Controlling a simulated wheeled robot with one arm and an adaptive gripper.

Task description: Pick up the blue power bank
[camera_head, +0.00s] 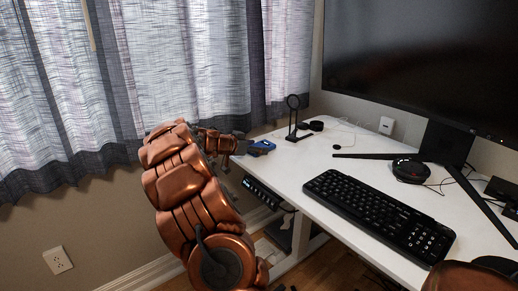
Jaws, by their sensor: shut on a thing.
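The blue power bank (262,147) is at the left end of the white desk (285,172). My gripper (243,147) reaches it from the left, over the desk's left edge, and is shut on the power bank's near end. My arm hides part of the gripper, and the fingertips are small in this view. I cannot tell whether the power bank is touching the desk top or raised a little above it.
A black stand (293,118) with a ring is behind the power bank. A black keyboard (380,213) lies along the desk's front. A large monitor (425,65) stands at the back right, with a round black device (410,171) by its foot. Curtains (180,70) hang at left.

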